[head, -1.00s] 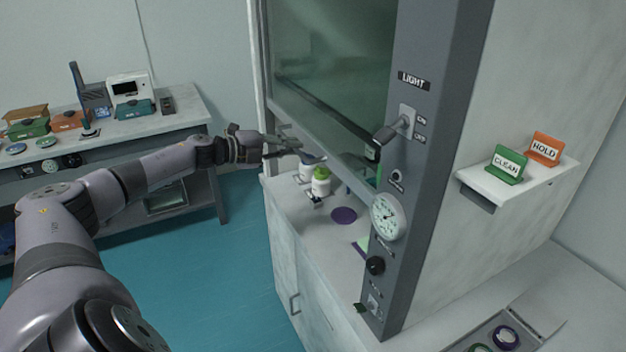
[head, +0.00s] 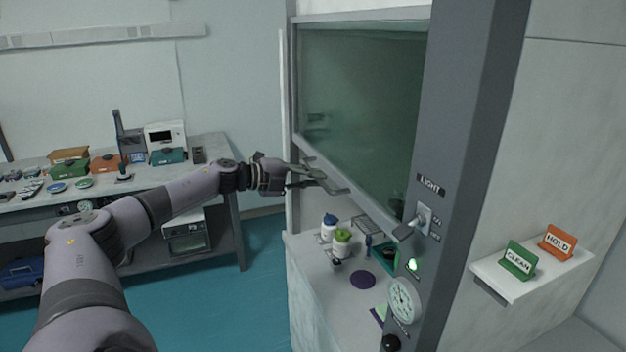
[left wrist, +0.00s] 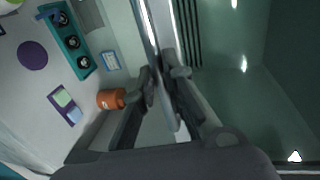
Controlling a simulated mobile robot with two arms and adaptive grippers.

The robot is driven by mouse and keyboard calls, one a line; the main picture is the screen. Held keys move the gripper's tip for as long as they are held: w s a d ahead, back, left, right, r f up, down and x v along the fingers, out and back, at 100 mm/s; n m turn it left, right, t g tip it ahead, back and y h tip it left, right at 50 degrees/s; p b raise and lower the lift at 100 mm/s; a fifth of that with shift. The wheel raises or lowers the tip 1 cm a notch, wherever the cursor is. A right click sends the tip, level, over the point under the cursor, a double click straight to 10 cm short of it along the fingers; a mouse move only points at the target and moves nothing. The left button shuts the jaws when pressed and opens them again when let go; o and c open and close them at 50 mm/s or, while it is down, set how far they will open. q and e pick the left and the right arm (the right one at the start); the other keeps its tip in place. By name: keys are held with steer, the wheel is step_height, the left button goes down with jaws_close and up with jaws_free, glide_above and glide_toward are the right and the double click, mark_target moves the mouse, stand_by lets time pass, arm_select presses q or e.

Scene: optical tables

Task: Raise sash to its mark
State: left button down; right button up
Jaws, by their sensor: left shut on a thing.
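The sash (head: 365,105) is a greenish glass pane with a grey lower rail in the fume hood's front. It is partly raised, with an open gap between its rail and the worktop. My left gripper (head: 328,182) is shut on the sash's lower rail near its left end. In the left wrist view the two fingers (left wrist: 165,88) sit on either side of the sash edge (left wrist: 152,40). A small indicator (head: 413,265) on the grey post glows green. I cannot make out a height mark on the frame. My right gripper is not in view.
Bottles (head: 342,243), a purple disc (head: 362,280) and a teal rack (left wrist: 68,42) are on the hood worktop. An orange container (left wrist: 112,99) also shows there. A shelf (head: 515,288) with CLEAN and HOLD signs juts out at right. A cluttered bench (head: 215,150) stands at left.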

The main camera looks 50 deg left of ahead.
arm_select(q)
steer(key=c, duration=1.9)
jaws_free()
steer(key=shift+r, duration=0.15)
steer(key=shift+c, duration=0.2)
steer(key=v, duration=1.2)
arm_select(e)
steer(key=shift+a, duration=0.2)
